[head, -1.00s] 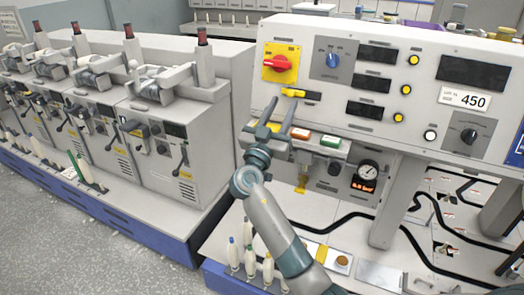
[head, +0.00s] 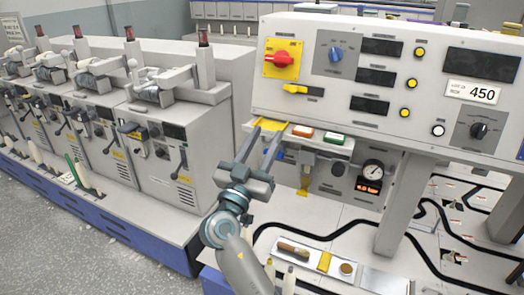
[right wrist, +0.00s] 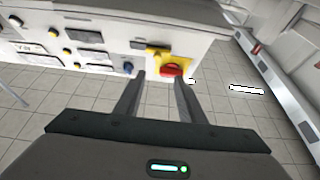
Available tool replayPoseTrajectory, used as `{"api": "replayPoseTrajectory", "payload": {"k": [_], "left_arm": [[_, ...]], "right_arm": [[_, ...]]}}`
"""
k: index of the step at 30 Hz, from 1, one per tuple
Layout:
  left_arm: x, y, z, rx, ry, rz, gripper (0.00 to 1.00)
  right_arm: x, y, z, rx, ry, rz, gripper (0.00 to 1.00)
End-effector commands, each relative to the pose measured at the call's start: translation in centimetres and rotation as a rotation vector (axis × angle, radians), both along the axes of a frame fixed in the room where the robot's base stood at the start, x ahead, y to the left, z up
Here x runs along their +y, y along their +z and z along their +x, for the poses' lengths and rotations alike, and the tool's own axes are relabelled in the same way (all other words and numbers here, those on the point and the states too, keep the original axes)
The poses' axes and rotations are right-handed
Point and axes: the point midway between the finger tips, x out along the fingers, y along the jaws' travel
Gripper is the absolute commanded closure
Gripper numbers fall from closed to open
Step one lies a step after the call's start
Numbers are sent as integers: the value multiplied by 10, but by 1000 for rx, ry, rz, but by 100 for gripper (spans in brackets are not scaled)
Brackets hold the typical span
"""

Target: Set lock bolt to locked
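The lock bolt (head: 296,89) is a yellow handle on a dark slide plate, below the red rotary switch (head: 284,58) on the grey panel. The handle is toward the left end of its plate. My right gripper (head: 270,134) is open and empty, below and apart from the bolt, its fingers pointing up toward the panel's lower edge. In the right wrist view, the open fingers (right wrist: 159,80) appear with the red switch (right wrist: 172,70) between them and a yellow piece, seemingly the bolt (right wrist: 154,48), above it. My left gripper is not in view.
A blue selector knob (head: 336,55) and several yellow buttons are on the panel. Orange (head: 302,132) and green (head: 334,138) buttons and a gauge (head: 373,171) sit below it. A tray (head: 315,259) holds a brown-handled tool. Grey machines (head: 160,160) stand at left.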

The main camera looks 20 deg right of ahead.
Motion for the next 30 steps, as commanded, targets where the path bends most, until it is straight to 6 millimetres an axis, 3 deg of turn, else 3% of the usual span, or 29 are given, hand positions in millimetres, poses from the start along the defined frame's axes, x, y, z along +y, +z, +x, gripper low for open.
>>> {"api": "replayPoseTrajectory", "payload": {"k": [6,23,26,30], "left_arm": [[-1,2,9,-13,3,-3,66],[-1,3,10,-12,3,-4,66],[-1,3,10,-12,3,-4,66],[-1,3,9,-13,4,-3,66]], "right_arm": [[11,-7,-10,0,-1,2,64],[12,-8,-10,2,1,0,64],[14,-14,-6,21,11,-4,64],[20,-42,8,98,53,-17,64]]}}
